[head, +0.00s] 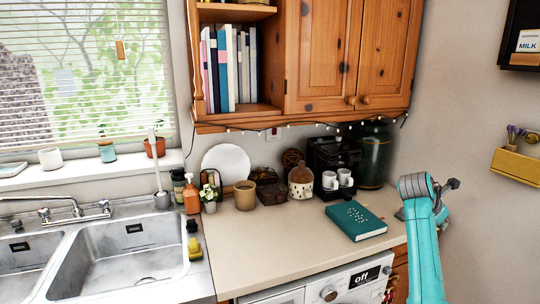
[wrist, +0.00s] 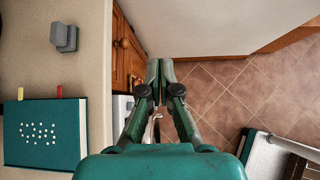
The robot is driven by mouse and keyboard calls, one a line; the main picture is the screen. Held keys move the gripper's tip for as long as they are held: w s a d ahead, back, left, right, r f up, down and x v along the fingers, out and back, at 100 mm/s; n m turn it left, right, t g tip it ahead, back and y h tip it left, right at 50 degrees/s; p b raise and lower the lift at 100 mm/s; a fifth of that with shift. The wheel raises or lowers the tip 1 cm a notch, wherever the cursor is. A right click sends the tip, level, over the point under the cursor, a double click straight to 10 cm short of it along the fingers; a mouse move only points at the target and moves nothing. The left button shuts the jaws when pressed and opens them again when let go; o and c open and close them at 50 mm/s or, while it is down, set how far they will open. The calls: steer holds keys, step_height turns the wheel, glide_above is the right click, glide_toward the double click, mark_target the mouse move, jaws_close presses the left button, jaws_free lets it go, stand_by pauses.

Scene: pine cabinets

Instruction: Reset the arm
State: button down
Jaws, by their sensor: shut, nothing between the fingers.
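My gripper (wrist: 159,68) is shut and empty. In the wrist view its two green fingers meet at the tips, above the gap between the counter and the tiled floor. In the head view my turquoise arm rises at the right, and my gripper (head: 452,185) points right, to the right of the counter and in front of the bare wall. The arm is folded near its top joint. Nothing hangs from the fingers.
A green book (head: 356,220) lies on the counter (head: 270,245), left of my arm; it also shows in the wrist view (wrist: 45,133). A coffee machine with cups (head: 337,180) and a dark green canister (head: 371,155) stand behind. A yellow wall shelf (head: 518,167) is at right.

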steer(key=s+a+f+m+t+y, duration=0.15)
steer(key=s+a+f, duration=0.3)
steer(key=f, duration=0.75)
steer(key=s+a+f+m+t, duration=0.25)
steer(key=a+f, duration=0.25)
steer(key=f, duration=0.8)
steer(key=s+a+f+m+t+y, duration=0.1)
steer(key=s+a+f+m, duration=0.1)
steer(key=s+a+f, duration=0.5)
steer(key=s+a+f+m+t+y, duration=0.1)
steer(key=s+a+f, duration=0.35)
steer(key=s, duration=0.45)
steer(key=s+a+r+m+t+y, duration=0.1)
steer(key=s+a+m+y, duration=0.2)
steer(key=s, duration=0.8)
steer(key=s+a+m+t, duration=0.25)
steer(key=s+a, duration=0.25)
steer(key=s, duration=0.6)
steer(key=s+a+r+m+t+y, duration=0.1)
steer(key=s+a+r+m+y, duration=0.1)
steer(key=s+r+m, duration=0.7)
steer(key=s+a+r, duration=0.1)
steer(key=s+r, duration=0.7)
steer(key=s, duration=0.1)
steer(key=shift+s+a+r+t, duration=0.2)
steer(key=shift+s+r+t, duration=0.05)
steer(key=shift+s+t, duration=0.1)
